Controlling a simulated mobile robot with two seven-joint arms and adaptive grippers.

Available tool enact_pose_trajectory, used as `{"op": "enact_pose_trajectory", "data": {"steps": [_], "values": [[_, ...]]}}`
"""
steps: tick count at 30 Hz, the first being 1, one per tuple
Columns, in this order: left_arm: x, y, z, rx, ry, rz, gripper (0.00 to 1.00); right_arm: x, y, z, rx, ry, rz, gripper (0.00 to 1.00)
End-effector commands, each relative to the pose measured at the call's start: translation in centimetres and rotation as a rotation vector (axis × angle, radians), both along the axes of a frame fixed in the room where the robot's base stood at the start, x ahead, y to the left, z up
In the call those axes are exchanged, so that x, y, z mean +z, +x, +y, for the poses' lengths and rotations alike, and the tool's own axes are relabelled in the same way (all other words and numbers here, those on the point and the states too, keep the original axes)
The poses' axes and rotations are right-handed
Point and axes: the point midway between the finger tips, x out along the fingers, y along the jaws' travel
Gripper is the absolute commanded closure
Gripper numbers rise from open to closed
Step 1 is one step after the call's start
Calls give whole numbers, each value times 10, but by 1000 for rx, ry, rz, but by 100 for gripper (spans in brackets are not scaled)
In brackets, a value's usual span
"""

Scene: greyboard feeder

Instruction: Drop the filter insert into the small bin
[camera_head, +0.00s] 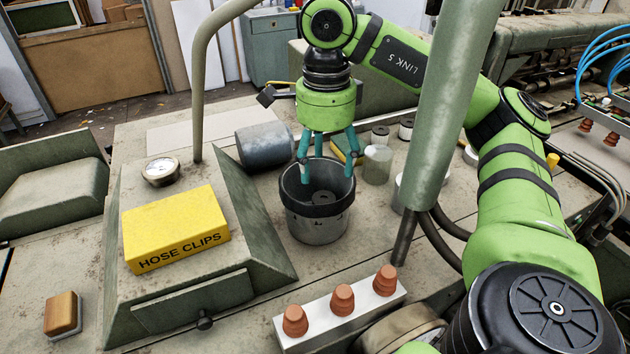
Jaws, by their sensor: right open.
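The small bin (318,226) is a grey metal bucket with a black rim, upright on the bench in the middle of the head view. A dark round piece with a hole in its middle, which looks like the filter insert (323,198), lies inside the bin. My right gripper (327,167) points down over the bin, its teal fingers spread and holding nothing. The fingertips are about at the level of the far rim, above the dark piece. My left gripper is not in view.
A yellow hose clips box (175,228) and a gauge (161,172) sit on a sloped housing to the left. Terracotta plugs (342,299) stand in front.

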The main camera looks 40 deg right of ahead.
Motion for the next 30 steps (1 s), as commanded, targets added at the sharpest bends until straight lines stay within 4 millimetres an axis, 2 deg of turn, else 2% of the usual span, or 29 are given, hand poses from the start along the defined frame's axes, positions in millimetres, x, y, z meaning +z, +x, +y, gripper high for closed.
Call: {"op": "enact_pose_trajectory", "data": {"steps": [8,30], "values": [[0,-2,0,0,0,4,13,12,1,0,2,-1,-4,33],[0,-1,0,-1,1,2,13,87,1,0,0,-2,-5,33]]}}
